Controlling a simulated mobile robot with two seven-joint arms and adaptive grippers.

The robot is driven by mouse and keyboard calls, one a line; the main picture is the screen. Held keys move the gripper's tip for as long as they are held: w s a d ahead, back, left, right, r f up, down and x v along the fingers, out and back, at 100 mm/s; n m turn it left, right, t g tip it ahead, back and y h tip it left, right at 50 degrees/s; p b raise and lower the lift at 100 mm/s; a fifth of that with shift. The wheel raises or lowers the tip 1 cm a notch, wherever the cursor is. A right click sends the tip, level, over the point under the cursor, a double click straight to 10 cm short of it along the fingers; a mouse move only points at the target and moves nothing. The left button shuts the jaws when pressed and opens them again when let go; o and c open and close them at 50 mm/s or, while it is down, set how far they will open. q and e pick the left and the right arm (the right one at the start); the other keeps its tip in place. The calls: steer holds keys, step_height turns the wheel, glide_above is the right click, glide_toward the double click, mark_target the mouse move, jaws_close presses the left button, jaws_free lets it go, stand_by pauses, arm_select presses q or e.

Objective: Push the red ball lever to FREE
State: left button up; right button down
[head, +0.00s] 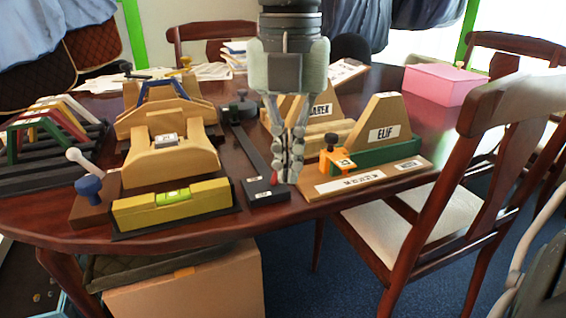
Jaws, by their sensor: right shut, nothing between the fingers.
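The red ball (274,179) of the lever shows small and partly hidden, just left of my right gripper's fingertips. It sits by a low dark block (267,196) with a small white label too small to read, at the near end of a long dark bar (250,150). My right gripper (285,178) comes down from the top, fingers pointing down and shut with nothing between them. Its tips are close beside the red ball on the right; I cannot tell whether they touch. The lever's exact position is unclear. My left gripper is not in view.
Left of the block are a wooden saddle form (170,160), a yellow spirit level (172,206) and a blue knob (88,188). Right is a wooden board (372,180) with an orange clamp (338,160) and the ELIF block (378,120). A pink box (443,84) stands farther back.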

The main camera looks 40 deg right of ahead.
steer(key=shift+f, duration=0.25)
steer(key=shift+w, duration=0.3)
steer(key=shift+w+d, duration=0.25)
steer(key=shift+w, duration=0.6)
steer(key=shift+w+d, duration=0.25)
steer(key=shift+w, duration=0.6)
steer(key=shift+s+b, duration=0.15)
steer(key=shift+b, duration=0.15)
steer(key=shift+s+a, duration=0.15)
steer(key=shift+s, duration=0.3)
steer(key=shift+r+p, duration=1.95)
steer(key=shift+r, duration=1.6)
